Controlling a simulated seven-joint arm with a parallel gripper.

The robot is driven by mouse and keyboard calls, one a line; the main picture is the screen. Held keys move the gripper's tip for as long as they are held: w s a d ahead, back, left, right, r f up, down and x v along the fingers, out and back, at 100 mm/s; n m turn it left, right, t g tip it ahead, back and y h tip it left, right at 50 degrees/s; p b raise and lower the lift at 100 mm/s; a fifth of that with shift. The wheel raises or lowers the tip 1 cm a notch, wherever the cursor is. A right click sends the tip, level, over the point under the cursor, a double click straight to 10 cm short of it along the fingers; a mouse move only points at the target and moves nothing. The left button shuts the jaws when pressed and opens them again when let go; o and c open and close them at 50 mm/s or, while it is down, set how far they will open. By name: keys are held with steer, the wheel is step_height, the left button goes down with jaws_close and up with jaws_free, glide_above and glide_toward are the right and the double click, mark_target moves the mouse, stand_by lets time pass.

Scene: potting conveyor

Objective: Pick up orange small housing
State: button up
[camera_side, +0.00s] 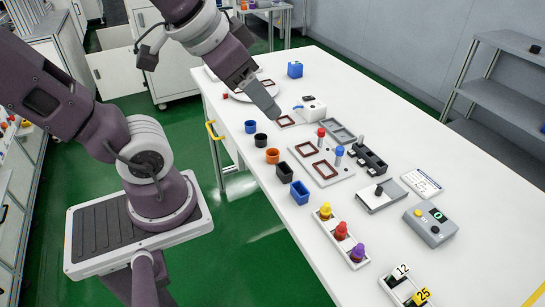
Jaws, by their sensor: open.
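The orange small housing (272,156) is a round, open cup standing upright on the white table near its left edge. It stands in a row with a blue round cup (250,126), a black round cup (261,140), a black square box (284,173) and a blue square box (300,193). My gripper (271,111) is above the table, farther back than the orange housing and apart from it. It is open and nothing shows between its fingers, which are small in this view.
Right of the row are a plate with brown square frames (319,177), red and blue knobs, and a black fixture (369,160). A white box (315,109) stands near my gripper. A rack of coloured bottles (327,228) is at the front.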

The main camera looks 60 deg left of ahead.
steer(key=w+a+r+m+t+y, duration=0.1)
steer(key=w+a+r+t+y, duration=0.1)
steer(key=w+a, duration=0.6)
steer(key=w+a+r+t+y, duration=0.1)
steer(key=w+a+r+y, duration=0.15)
steer(key=w+a, duration=0.45)
steer(key=w+a+f+m+t+h, duration=0.1)
steer(key=w+a+f+m+t, duration=0.15)
steer(key=w, duration=0.45)
steer(key=w+a+f+m+t+h, duration=0.1)
steer(key=w+a+f+m+h, duration=0.2)
steer(key=w, duration=0.4)
steer(key=m+g+h, duration=0.7)
steer(key=g+h, duration=0.1)
steer(key=h, duration=0.5)
glide_toward(277, 158)
steer(key=shift+w+f, duration=0.6)
steer(key=shift+f, duration=0.1)
steer(key=shift+g, duration=0.25)
steer(key=x, duration=0.6)
steer(key=shift+d+r, duration=0.2)
steer(key=shift+d, duration=0.2)
steer(key=shift+d+f, duration=0.15)
steer(key=shift+d, duration=0.05)
jaws_close()
